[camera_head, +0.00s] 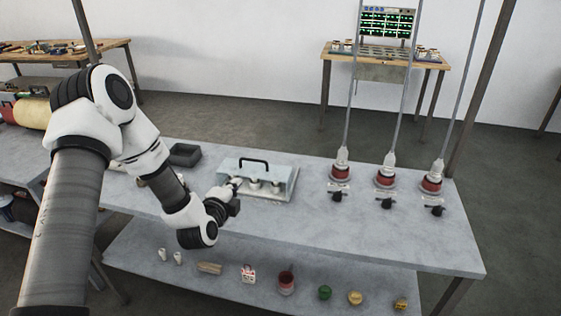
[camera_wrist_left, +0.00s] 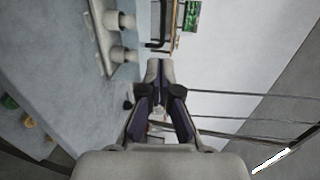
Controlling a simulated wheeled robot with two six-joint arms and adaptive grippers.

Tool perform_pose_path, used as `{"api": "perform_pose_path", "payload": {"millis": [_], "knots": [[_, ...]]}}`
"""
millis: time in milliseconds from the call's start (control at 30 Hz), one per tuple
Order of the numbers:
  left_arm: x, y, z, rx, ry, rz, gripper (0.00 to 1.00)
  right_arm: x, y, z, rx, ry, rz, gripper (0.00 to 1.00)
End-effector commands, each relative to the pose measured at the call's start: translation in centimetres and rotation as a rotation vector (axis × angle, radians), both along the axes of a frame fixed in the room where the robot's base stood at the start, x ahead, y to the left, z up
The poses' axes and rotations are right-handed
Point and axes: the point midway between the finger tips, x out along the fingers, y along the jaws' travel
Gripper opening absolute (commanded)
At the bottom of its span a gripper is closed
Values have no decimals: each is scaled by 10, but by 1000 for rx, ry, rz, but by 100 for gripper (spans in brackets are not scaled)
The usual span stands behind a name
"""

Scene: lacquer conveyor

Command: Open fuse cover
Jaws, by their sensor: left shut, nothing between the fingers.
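The fuse cover (camera_head: 228,168) is a clear box with a black handle on top, standing on the grey table. White fuses (camera_head: 254,185) show through its front. My left gripper (camera_head: 235,185) is shut and empty at the cover's front left; I cannot tell whether it touches the cover. In the left wrist view, the shut fingertips (camera_wrist_left: 159,68) lie close to the black handle (camera_wrist_left: 157,43) and the pale fuses (camera_wrist_left: 121,54). My right gripper is not in view.
A dark open tray (camera_head: 185,155) sits left of the cover. Red-based hanging connectors (camera_head: 384,178) with black knobs in front stand on the right. A lower shelf (camera_head: 225,285) holds small coloured items. The tabletop (camera_head: 310,215) right of the cover is clear.

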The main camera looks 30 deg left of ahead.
Motion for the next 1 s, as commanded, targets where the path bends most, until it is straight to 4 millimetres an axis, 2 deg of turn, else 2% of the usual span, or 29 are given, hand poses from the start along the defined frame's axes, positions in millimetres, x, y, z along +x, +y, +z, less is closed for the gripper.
{"api": "perform_pose_path", "payload": {"millis": [33,233,700,833,1000], "knots": [[3,0,5,0,-7,-1,0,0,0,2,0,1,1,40],[26,4,-1,3,-5,-3,0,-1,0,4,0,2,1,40],[118,25,-20,1,-3,-5,0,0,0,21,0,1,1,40],[131,29,-24,-1,-3,-4,0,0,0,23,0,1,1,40],[135,30,-26,-1,-2,-4,0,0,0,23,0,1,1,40]]}}
